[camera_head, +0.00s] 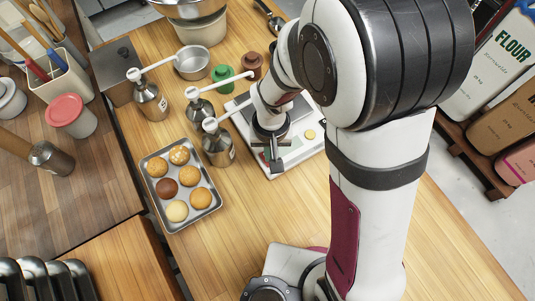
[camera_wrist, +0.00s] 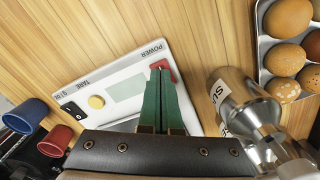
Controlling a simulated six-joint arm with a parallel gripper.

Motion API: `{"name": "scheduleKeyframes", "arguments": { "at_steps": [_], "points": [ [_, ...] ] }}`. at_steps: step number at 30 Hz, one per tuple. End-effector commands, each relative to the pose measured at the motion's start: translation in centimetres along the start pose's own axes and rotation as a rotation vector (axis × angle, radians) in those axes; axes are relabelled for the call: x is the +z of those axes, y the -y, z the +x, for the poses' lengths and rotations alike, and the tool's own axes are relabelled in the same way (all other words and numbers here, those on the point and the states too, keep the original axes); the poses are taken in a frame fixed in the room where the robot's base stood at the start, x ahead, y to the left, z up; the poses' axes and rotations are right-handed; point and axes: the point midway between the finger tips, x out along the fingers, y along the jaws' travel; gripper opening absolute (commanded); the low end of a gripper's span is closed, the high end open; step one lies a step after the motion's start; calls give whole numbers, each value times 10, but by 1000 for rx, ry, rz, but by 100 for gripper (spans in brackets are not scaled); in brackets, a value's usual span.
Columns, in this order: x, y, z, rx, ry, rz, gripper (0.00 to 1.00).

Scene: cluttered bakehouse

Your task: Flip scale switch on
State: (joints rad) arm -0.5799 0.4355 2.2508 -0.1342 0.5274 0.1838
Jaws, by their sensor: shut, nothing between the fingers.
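The white scale (camera_head: 304,151) lies on the wooden table, partly hidden behind my arm in the head view. In the wrist view, the scale (camera_wrist: 72,88) shows a grey display (camera_wrist: 127,88), a yellow button (camera_wrist: 96,102) and the labels TARE and POWER. The red power switch (camera_wrist: 160,64) is at the scale's edge beside POWER, partly covered by my fingertips. My gripper (camera_wrist: 159,72) is shut and empty, with its green fingers together over the switch. It also shows above the scale's front in the head view (camera_head: 276,164). I cannot tell whether the tips touch the switch or which way it is set.
Metal pump bottles (camera_head: 217,143) stand close left of the scale. A metal tray (camera_head: 172,223) of round buns lies further left. The table in front of the scale is clear.

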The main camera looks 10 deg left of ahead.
Motion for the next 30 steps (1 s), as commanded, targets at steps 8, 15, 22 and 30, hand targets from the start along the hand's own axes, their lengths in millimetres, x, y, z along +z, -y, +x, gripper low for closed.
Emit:
{"name": "scheduleKeyframes", "arguments": {
  "at_steps": [8, 15, 22, 30],
  "points": [
    [0, 0, 0, 0, 0, 0, 0],
    [0, 0, 2, 0, 1, 0, 0],
    [0, 0, 5, 0, 0, 0, 0],
    [0, 0, 10, 0, 1, 0, 0]
  ]
}}
